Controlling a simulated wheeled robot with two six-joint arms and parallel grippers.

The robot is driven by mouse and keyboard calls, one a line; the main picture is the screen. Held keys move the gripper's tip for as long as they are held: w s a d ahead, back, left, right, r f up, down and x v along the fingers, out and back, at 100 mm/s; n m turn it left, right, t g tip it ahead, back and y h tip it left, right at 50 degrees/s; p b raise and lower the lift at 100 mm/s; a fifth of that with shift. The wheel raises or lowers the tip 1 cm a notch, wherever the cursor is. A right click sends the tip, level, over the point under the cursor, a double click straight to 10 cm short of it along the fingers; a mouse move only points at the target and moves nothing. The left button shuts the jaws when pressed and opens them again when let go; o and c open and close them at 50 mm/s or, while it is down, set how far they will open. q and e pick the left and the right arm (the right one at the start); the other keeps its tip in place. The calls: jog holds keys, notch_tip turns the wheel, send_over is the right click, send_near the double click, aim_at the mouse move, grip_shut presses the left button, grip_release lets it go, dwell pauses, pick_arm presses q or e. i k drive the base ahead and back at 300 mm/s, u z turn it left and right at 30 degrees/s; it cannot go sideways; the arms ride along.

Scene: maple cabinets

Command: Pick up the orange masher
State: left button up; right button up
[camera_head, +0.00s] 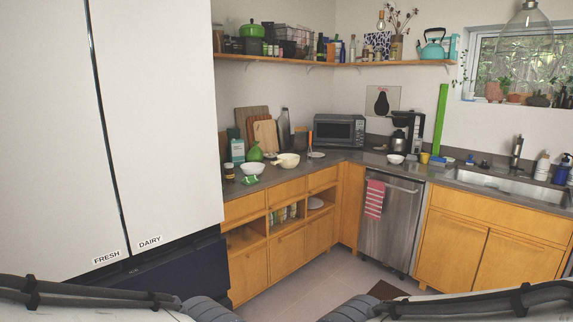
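A thin upright orange item (310,137), which looks like a masher handle, stands on the counter (345,157) just left of the microwave. Its lower end is too small to make out, near a small white dish (317,154). Parts of my two arms show along the bottom edge, far from the counter. Neither gripper is in view.
White bowls (253,169) and a green pear-shaped item (255,151) stand left of the orange item. A microwave (340,131) is on its right. A tall fridge (150,120) fills the left. The floor (318,284) before the cabinets is clear, with a dark mat (386,290).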

aim_at(310, 147)
jog(key=z, duration=0.2)
jog(key=i, duration=0.45)
jog(key=z, duration=0.75)
jog(key=i, duration=1.85)
jog(key=z, duration=0.3)
jog(key=i, duration=1.65)
jog(key=u, duration=0.8)
jog(key=i, duration=0.9)
jog(key=u, duration=0.85)
